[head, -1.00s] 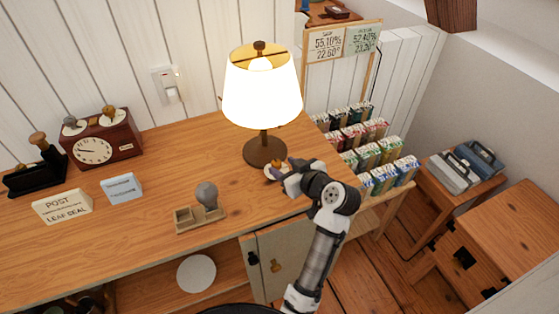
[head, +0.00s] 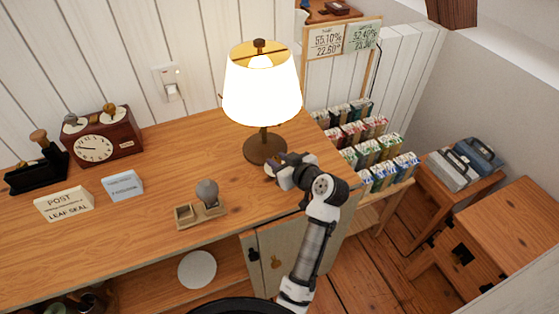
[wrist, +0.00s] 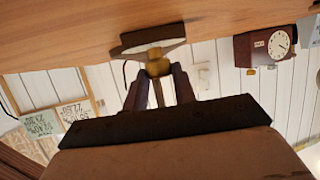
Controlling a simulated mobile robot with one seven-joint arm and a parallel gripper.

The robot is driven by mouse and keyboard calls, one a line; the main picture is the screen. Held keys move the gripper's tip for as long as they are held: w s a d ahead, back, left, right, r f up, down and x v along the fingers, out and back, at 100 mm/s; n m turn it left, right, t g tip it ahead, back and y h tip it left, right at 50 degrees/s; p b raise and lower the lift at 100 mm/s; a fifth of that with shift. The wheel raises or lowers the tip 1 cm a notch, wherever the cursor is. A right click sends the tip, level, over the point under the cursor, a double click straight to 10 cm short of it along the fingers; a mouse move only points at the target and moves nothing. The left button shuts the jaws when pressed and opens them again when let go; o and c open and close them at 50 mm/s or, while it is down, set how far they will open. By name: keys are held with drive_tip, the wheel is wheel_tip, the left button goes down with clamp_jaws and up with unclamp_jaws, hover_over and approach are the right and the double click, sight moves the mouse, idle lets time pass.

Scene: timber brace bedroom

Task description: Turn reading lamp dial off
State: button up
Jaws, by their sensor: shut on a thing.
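The reading lamp (head: 262,92) stands on the wooden desk and its shade glows. Its dark round base (head: 265,147) is just behind my gripper (head: 279,170) in the head view. In the wrist view, which looks upside down, a brass knob (wrist: 158,66) on a pale plate (wrist: 152,50) sits between the two dark fingers of my gripper (wrist: 160,80). The fingers are shut on this knob, which I take as the lamp dial. In the head view my gripper hides the dial. I cannot read its turned position.
A stamp holder (head: 201,206) stands left of my gripper on the desk (head: 150,165). A clock (head: 102,138), a "POST" sign (head: 64,203) and a small card sign (head: 122,185) are farther left. A rack of small packets (head: 370,150) stands close on the right.

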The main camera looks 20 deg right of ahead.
drive_tip(key=shift+m+h, duration=0.3)
drive_tip(key=m+h, duration=0.1)
drive_tip(key=h, duration=0.1)
drive_tip(key=m+h+p, duration=0.1)
drive_tip(key=m+h, duration=0.1)
drive_tip(key=shift+a, duration=0.4)
drive_tip(key=m+h+p, duration=0.1)
drive_tip(key=m+h, duration=0.2)
drive_tip(key=shift+a+m+g+h+p, duration=0.2)
drive_tip(key=shift+m+g+h+p, duration=0.1)
drive_tip(key=shift+m+h+p, duration=0.1)
drive_tip(key=shift+w+a+m+g+h, duration=0.15)
drive_tip(key=shift+m+g+h, duration=0.35)
drive_tip(key=shift+m+h, duration=0.65)
drive_tip(key=shift+w+f+m+g+h+b, duration=0.1)
drive_tip(key=shift+m+g+h+b, duration=0.9)
drive_tip(key=shift+m+h, duration=0.25)
drive_tip(key=o, duration=1)
